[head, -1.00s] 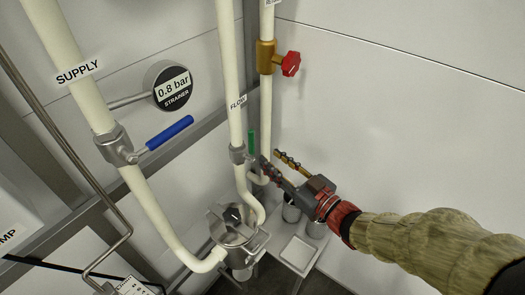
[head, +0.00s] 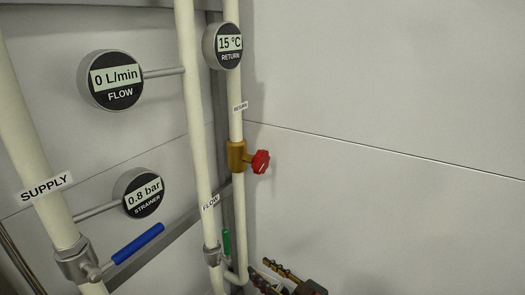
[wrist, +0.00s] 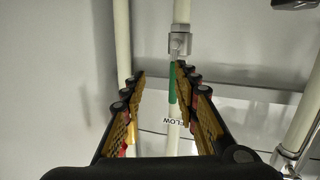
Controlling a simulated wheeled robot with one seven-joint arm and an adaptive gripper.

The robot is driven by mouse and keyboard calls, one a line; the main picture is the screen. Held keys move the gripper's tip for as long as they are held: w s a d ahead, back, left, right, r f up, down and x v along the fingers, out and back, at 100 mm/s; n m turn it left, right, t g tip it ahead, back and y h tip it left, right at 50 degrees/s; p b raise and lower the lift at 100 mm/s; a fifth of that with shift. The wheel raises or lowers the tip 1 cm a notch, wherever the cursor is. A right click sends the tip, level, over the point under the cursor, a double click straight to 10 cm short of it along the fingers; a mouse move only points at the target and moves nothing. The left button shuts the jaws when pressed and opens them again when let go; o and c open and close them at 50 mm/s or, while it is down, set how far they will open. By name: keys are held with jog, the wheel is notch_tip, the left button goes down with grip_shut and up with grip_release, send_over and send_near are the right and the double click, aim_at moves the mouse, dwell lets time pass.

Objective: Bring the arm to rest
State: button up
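My gripper (head: 259,268) shows at the bottom of the head view, with most of my arm below the frame. In the wrist view its two yellow-padded fingers (wrist: 158,75) are spread apart with nothing held between them. A green valve handle (head: 227,243) on the flow pipe (head: 196,130) is just left of the fingertips in the head view. In the wrist view the green handle (wrist: 173,82) appears between the fingers, nearer the right one. I cannot tell whether a finger touches it.
The supply pipe (head: 28,140) has a blue lever (head: 138,244). The return pipe (head: 238,212) has a red knob (head: 260,161). Gauges read 0 L/min (head: 115,79), 0.8 bar (head: 142,193) and 15 °C (head: 224,45). Bare wall (head: 400,90) fills the right.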

jog(key=w+d+f+m+g+h, duration=0.1)
jog(key=w+d+f+m+h, duration=0.15)
jog(key=d+f+h, duration=0.55)
jog(key=s+d+m+g+h, duration=0.25)
jog(key=s+d, duration=0.25)
jog(key=d, duration=0.5)
jog(key=s+d+r+m+g+h, duration=0.1)
jog(key=s+r+m+g, duration=0.15)
jog(key=s, duration=0.45)
jog(key=s+d+r+m+g+h, duration=0.1)
jog(key=s+d+r+g, duration=0.15)
jog(key=s, duration=0.45)
jog(key=s+a+r+t+y, duration=0.1)
jog(key=s+a+r+t, duration=0.1)
jog(key=r, duration=0.7)
jog(key=shift+s+a+r+m, duration=0.15)
jog(key=shift+s+a+m, duration=0.3)
jog(key=shift+s, duration=0.25)
jog(key=shift+a, duration=0.1)
